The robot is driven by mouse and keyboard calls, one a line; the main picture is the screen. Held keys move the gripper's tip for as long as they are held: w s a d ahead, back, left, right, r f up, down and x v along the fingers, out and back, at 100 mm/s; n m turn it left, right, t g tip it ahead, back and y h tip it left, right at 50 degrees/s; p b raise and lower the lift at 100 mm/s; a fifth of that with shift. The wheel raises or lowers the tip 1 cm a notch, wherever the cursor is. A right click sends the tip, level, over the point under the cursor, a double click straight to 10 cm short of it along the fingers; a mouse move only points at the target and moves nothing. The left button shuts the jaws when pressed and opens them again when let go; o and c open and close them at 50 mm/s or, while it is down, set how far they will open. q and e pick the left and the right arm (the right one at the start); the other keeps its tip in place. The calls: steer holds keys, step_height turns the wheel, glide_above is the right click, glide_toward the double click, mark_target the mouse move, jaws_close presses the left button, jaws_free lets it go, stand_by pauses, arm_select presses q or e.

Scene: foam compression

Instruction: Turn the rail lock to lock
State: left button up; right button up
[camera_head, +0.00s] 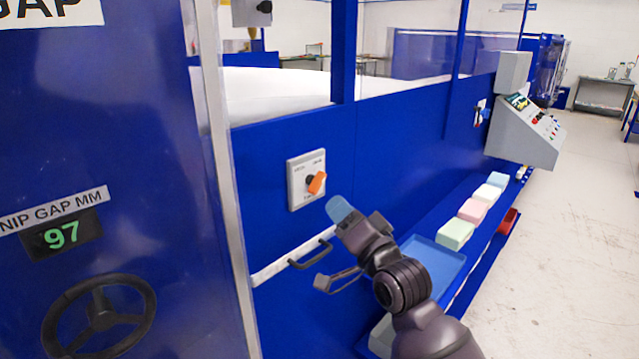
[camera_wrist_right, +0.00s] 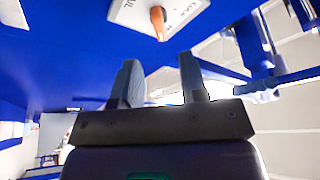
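The rail lock is an orange knob (camera_head: 317,183) on a pale plate (camera_head: 294,185) fixed to the blue machine wall. The knob slants in the head view, and small lettering on the plate is too small to read there. My right gripper (camera_head: 338,208) is below and right of the plate, apart from the knob. In the wrist view its two fingers (camera_wrist_right: 160,84) are spread with nothing between them. My left gripper is not in view.
A dark handle (camera_head: 311,256) on a pale rail sits below the plate. A blue tray (camera_head: 447,258) and several foam blocks (camera_head: 472,210) lie on the ledge to the right. A grey control box (camera_head: 525,136) juts out right.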

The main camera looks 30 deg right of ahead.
mark_target(321, 185)
steer(key=p+x, duration=0.1)
steer(key=x, duration=0.7)
steer(key=shift+w, duration=0.15)
jaws_close()
